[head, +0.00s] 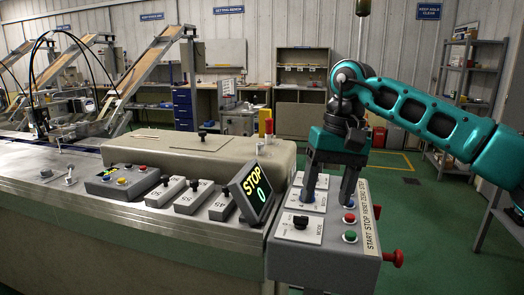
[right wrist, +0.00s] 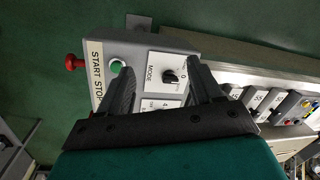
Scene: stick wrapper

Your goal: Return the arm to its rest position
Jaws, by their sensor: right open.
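My right arm comes in from the right in the head view. My right gripper (head: 328,192) points down over the grey control box (head: 300,256), with its two dark fingers apart. In the right wrist view the fingers of my right gripper (right wrist: 160,75) stand open, with the box's black MODE knob (right wrist: 169,76) visible between them. The MODE knob (head: 301,222) also shows in the head view, in front of the fingers. Nothing is seen held. The fingers partly cover other controls on the box, and I cannot tell whether they touch it. My left gripper is not in view.
A tilted display (head: 253,193) reads STOP 0 left of the box. A red (head: 349,218) and a green button (head: 350,236) sit on the box, and a red mushroom button (head: 393,257) sticks out to its right. Green floor (head: 430,225) lies open beyond.

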